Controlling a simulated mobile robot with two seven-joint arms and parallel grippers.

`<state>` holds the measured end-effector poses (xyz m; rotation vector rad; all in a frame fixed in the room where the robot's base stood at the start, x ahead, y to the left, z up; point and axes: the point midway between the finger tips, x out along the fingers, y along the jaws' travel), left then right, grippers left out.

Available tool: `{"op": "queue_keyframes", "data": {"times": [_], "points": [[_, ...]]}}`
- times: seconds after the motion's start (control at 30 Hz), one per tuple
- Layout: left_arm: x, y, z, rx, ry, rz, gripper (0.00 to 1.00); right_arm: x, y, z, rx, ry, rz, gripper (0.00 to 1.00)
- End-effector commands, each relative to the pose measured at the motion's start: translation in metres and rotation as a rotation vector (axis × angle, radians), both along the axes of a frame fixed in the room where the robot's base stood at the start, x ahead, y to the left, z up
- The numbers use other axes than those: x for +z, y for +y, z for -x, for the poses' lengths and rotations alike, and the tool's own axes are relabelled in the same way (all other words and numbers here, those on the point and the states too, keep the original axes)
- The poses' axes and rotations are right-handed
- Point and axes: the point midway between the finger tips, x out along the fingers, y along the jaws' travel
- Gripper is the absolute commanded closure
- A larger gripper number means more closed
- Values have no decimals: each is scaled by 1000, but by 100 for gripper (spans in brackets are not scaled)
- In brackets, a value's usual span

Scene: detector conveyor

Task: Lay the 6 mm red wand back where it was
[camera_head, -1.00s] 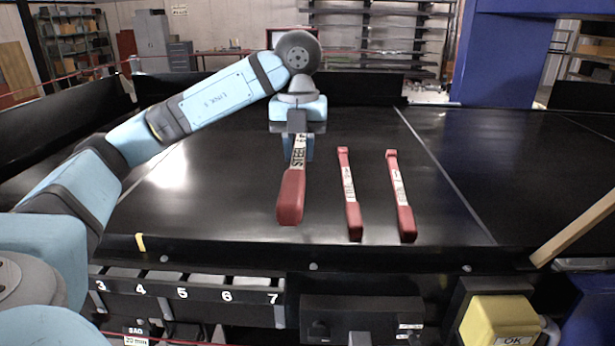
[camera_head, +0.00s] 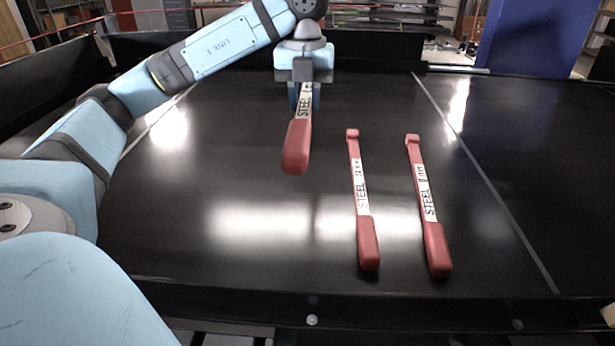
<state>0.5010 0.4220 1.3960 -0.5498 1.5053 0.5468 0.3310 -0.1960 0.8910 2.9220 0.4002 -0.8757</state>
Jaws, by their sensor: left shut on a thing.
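My left gripper (camera_head: 304,96) points down over the black belt (camera_head: 240,200). It is shut on a red-handled wand (camera_head: 296,148), near the end of its white label. The label reads "STEEL"; the size on it is hidden by the gripper. The thick red handle points toward me and seems to hang above the belt. Two similar wands lie side by side on the belt to the right: a nearer-middle wand (camera_head: 368,244) and a right-hand wand (camera_head: 437,250), both labelled STEEL. Their sizes are too small to read surely. My right gripper is out of view.
The belt is clear to the left of the two lying wands and below the held one. A pale line (camera_head: 490,185) crosses the belt on the right. A dark front rail (camera_head: 400,312) and a low back wall edge the belt.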

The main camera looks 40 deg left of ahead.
Motion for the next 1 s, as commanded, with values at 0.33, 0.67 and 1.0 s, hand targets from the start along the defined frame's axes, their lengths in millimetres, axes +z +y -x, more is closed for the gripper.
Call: {"op": "queue_keyframes", "data": {"times": [0.33,0.67,1.0], "points": [[-51,-1,1,-2,6,1,100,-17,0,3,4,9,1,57],[-114,-1,1,-1,4,2,100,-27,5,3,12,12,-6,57],[-160,0,1,0,1,-1,100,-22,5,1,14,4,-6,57]]}}
